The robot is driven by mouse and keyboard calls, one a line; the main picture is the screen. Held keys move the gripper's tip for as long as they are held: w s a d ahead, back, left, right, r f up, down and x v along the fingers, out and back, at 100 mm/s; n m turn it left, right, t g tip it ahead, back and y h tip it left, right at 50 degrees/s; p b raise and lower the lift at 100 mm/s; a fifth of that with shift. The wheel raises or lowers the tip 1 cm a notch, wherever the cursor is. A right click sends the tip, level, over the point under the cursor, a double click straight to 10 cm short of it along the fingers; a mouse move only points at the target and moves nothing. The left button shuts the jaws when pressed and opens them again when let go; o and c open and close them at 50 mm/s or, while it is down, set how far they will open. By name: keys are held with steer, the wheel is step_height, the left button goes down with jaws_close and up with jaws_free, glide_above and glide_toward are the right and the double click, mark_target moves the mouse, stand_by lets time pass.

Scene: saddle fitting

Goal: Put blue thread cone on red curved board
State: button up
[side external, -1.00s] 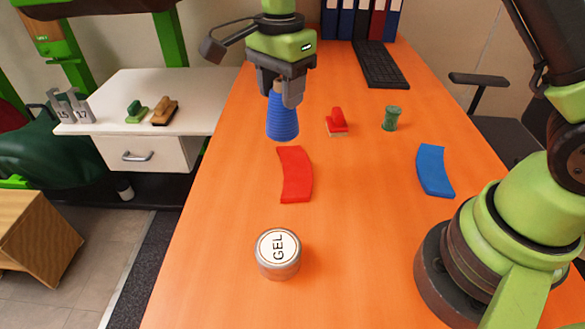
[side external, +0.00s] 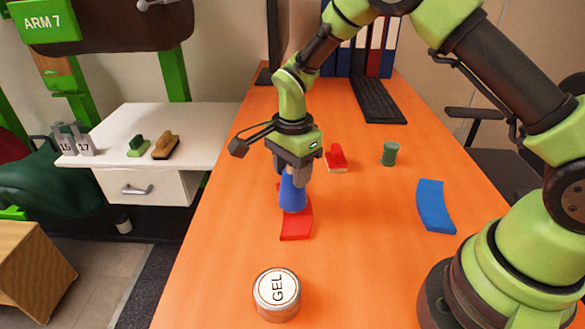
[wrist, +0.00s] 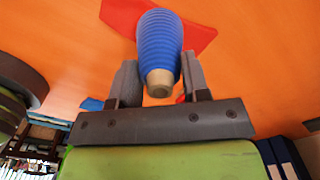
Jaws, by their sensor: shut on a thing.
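The blue ribbed thread cone (side external: 292,196) is in my gripper (side external: 295,172), with its wide end down. In the side view its base overlaps the far and middle part of the red curved board (side external: 296,229). I cannot tell whether it touches the board. In the wrist view my gripper (wrist: 160,80) has a finger on each side of the cone (wrist: 159,42), near its tan narrow tip. The red board (wrist: 197,38) shows behind the cone there. The cone hides part of the board in both views.
A GEL tin (side external: 277,294) stands nearest the camera. A blue curved board (side external: 435,207) lies to the right. A red stamp-like object (side external: 336,160) and a green spool (side external: 389,153) stand behind. Bare orange table lies between the two boards.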

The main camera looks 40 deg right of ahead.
steer(key=o, duration=1.2)
steer(key=shift+f, duration=0.1)
steer(key=s+r+n+t, duration=0.1)
steer(key=s+r+n, duration=0.15)
steer(key=r, duration=0.75)
steer(key=s+r+n+t, duration=0.1)
steer(key=s+r, duration=0.2)
steer(key=r, duration=0.6)
steer(key=s+r+n+t+y, duration=0.1)
steer(key=s+r+n+t, duration=0.1)
steer(key=s+n, duration=0.3)
steer(key=s+d+r+n+t+y, duration=0.1)
steer(key=s+n, duration=0.4)
steer(key=s, duration=0.6)
steer(key=shift+s+r+t, duration=0.25)
steer(key=shift+r+t, duration=0.25)
steer(key=shift+t, duration=0.6)
